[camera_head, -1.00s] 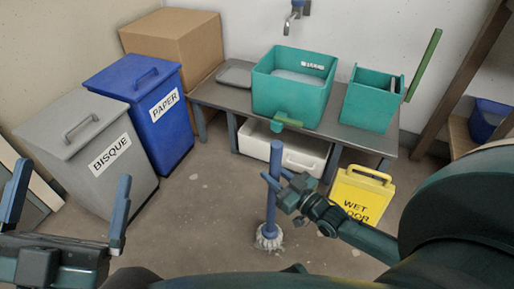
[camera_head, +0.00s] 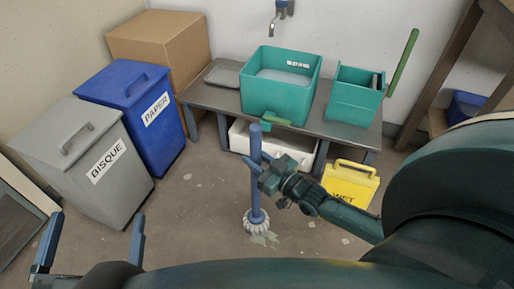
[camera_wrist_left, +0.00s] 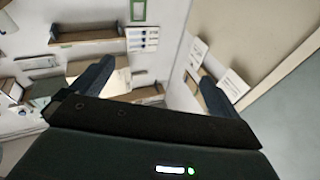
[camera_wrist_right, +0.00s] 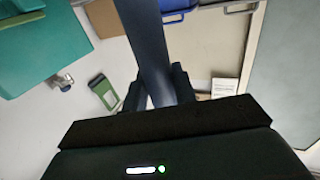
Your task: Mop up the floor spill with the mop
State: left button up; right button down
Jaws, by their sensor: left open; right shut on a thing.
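The mop (camera_head: 256,205) stands nearly upright on the floor, with a blue handle and a pale stringy head (camera_head: 255,221). A faint greenish wet patch (camera_head: 266,239) lies at the front right edge of the mop head, partly covered by it. My right gripper (camera_head: 265,172) is shut on the handle above the head; the handle also runs between its fingers in the right wrist view (camera_wrist_right: 150,50). My left gripper (camera_head: 97,220) is open and empty at the lower left, away from the mop.
A yellow wet-floor sign (camera_head: 350,183) stands right of the mop. Behind are a low table (camera_head: 225,103) with teal buckets (camera_head: 280,90) and a white bin (camera_head: 290,148) beneath. Grey (camera_head: 85,150) and blue (camera_head: 135,105) bins stand left. Floor between is clear.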

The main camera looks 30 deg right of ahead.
jog(key=shift+r+p, duration=0.8)
jog(key=shift+r, duration=0.5)
